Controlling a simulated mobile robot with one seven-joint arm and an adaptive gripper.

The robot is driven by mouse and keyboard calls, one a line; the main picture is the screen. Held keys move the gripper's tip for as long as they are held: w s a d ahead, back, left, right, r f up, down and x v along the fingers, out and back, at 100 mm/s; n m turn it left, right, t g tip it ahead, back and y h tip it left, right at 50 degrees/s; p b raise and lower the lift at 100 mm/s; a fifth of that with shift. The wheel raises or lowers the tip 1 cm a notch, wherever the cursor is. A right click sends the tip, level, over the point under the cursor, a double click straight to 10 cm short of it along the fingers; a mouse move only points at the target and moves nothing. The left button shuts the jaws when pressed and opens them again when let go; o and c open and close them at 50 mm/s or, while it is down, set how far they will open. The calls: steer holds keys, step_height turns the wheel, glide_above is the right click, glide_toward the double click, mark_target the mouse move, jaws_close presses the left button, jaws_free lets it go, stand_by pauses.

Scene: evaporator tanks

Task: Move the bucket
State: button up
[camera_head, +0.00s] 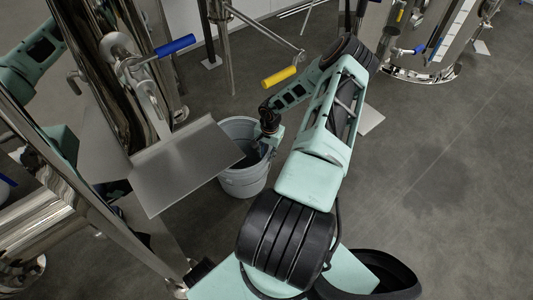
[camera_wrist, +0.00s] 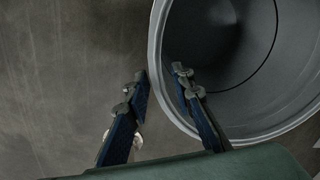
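The grey bucket (camera_head: 243,180) stands upright on the floor, partly under a metal tray and partly behind my arm in the head view. In the wrist view the bucket (camera_wrist: 250,60) fills the right side, its round rim and empty-looking inside showing. My gripper (camera_wrist: 160,82) is open there. Its left finger is outside the rim and its right finger overlaps the inside, so the rim passes between them. A gap shows between the left finger and the rim. In the head view my gripper (camera_head: 262,148) is at the bucket's right rim, its fingers mostly hidden.
A metal tray (camera_head: 190,162) juts over the bucket's left side. Shiny tanks with a blue-handled valve (camera_head: 175,46) stand at left. A yellow handle (camera_head: 279,77) is behind the bucket. Another tank (camera_head: 430,45) stands at upper right. Floor at right (camera_head: 450,170) is clear.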

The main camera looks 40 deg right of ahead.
mark_target(265, 169)
steer(key=f+b, duration=0.1)
steer(key=f, duration=0.2)
steer(key=f+b, duration=0.1)
steer(key=f, duration=0.3)
steer(key=f+b, duration=0.2)
steer(key=f, duration=0.1)
steer(key=shift+w+a+f, duration=0.15)
steer(key=shift+w+f, duration=0.05)
steer(key=shift+w, duration=0.1)
steer(key=shift+c, duration=0.4)
jaws_close()
